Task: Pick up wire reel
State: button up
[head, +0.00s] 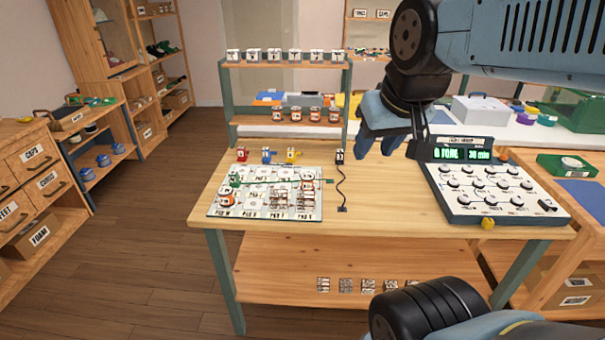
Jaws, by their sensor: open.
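My gripper (378,146) hangs open and empty over the back of the wooden workbench, right of the small shelf rack and left of the console. It points down, with its fingers partly overlapping each other. I cannot tell for certain which thing is the wire reel. Small reel-like pieces with labels stand on the patterned board (214,211): an orange one (227,200) and a green one (236,180) at its left. Several similar red-orange labelled pieces (299,115) stand on the rack's lower shelf. All are apart from my gripper.
Small red (242,155), blue (267,156) and yellow (292,155) pieces stand behind the board. A black cord (342,185) lies right of it. The console (480,190) fills the bench's right side. The rack (346,100) rises close left of my gripper.

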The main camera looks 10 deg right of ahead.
jog(key=shift+w+a, duration=0.1)
jog(key=shift+a, duration=0.1)
jog(key=shift+o, duration=1.3)
jog(key=shift+f, duration=0.1)
jog(key=shift+o, duration=1)
jog(key=w+a+f+m+g+y, duration=0.4)
jog(key=w+a+f+g+y, duration=0.1)
jog(key=f, duration=0.3)
jog(key=shift+w+f+m, duration=0.4)
jog(key=shift+w, duration=0.25)
jog(key=m+t+y, duration=0.7)
jog(key=m+t, duration=0.6)
jog(key=m, duration=1)
send_near(306, 176)
jog(key=v, duration=0.3)
jog(key=shift+s+d+f, duration=0.1)
jog(key=shift+s+d, duration=0.15)
jog(key=shift+w+a+f, duration=0.1)
jog(key=shift+w, duration=0.15)
jog(key=x, duration=1.3)
jog(key=shift+w, duration=0.1)
